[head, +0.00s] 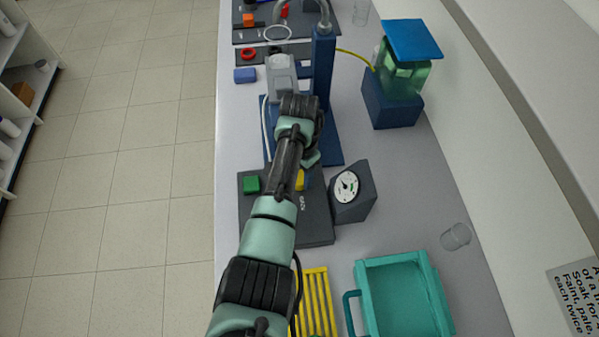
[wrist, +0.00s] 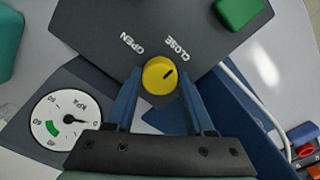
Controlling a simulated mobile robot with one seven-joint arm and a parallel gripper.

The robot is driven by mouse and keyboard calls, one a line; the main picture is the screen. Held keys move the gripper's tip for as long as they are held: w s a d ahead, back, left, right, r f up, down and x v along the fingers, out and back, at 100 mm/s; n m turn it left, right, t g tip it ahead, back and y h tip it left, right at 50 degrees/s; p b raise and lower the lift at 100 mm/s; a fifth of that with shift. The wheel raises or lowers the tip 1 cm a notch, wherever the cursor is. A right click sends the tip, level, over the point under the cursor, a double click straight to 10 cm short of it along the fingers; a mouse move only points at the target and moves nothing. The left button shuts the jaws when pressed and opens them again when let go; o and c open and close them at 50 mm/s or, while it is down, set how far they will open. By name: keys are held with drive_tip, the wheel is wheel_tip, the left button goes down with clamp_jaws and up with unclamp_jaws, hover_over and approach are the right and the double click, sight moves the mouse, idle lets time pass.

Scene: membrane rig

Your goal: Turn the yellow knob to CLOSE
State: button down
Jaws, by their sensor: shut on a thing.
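The yellow knob (wrist: 157,77) sits on a dark panel (wrist: 105,30) with the white words OPEN at upper left and CLOSE at upper right. Its short dark pointer mark points up and right, on the CLOSE side. My gripper (wrist: 160,80) is shut on the knob, with one blue finger on each side of it. In the head view only a bit of the yellow knob (head: 300,180) shows, and my arm hides most of it and the fingertips.
A kPa gauge (head: 346,187) stands right of the panel and a green block (head: 251,184) sits on its left. A blue stand (head: 322,70) is behind. A teal tray (head: 437,300), a yellow rack (head: 318,300) and a clear glass (head: 456,236) are nearer.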

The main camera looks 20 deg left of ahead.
drive_tip(key=shift+w+r, duration=0.1)
drive_tip(key=shift+c, duration=1.3)
unclamp_jaws()
wheel_tip(320, 180, up, 13)
drive_tip(key=b, duration=0.2)
